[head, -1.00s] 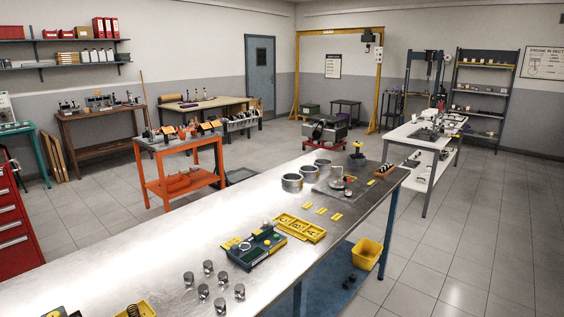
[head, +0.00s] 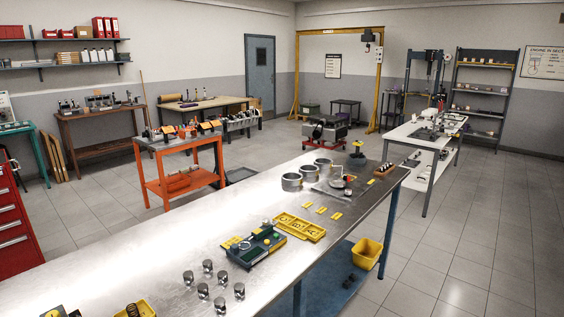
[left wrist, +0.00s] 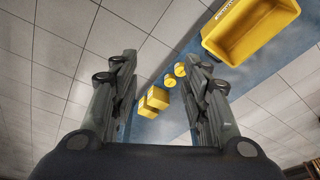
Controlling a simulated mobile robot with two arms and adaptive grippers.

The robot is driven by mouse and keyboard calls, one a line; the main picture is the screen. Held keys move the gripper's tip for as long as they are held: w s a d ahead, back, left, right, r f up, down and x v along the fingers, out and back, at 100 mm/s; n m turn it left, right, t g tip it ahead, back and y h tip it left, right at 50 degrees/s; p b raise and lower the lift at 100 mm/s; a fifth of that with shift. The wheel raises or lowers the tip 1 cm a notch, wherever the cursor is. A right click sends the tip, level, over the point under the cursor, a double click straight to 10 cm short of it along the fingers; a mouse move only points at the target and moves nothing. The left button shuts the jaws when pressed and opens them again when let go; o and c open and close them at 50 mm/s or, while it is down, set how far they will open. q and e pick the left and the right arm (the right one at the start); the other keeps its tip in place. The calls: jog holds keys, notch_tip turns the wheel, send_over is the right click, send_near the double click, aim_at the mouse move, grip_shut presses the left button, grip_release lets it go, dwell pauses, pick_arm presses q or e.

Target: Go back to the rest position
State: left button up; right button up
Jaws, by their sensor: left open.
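My left gripper (left wrist: 160,68) shows in the left wrist view with its two dark fingers spread apart. It is open, with nothing held between the fingers. Below and beyond it are the tiled floor and a blue shelf surface (left wrist: 185,118) with small yellow objects (left wrist: 153,101) on it. Neither of my grippers shows in the head view. My right gripper is in neither current view.
A long metal workbench (head: 130,262) fills the foreground, with several metal pistons (head: 207,267), a green-grey fixture (head: 254,246), yellow trays (head: 299,227) and metal rings (head: 291,181). A yellow bin (head: 367,253) is below its right side; it also shows in the wrist view (left wrist: 250,25). Floor is clear at right.

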pick_arm(q)
jog(key=s+a+f+g, duration=0.1)
jog(key=s+f, duration=0.3)
jog(key=f, duration=0.6)
jog(key=s+f, duration=0.4)
jog(key=f, duration=0.5)
jog(key=s+a+f, duration=0.2)
jog(key=s+f, duration=0.7)
jog(key=s, duration=0.2)
jog(key=shift+s+a+g+b, duration=0.2)
jog(key=shift+s+g+b, duration=0.2)
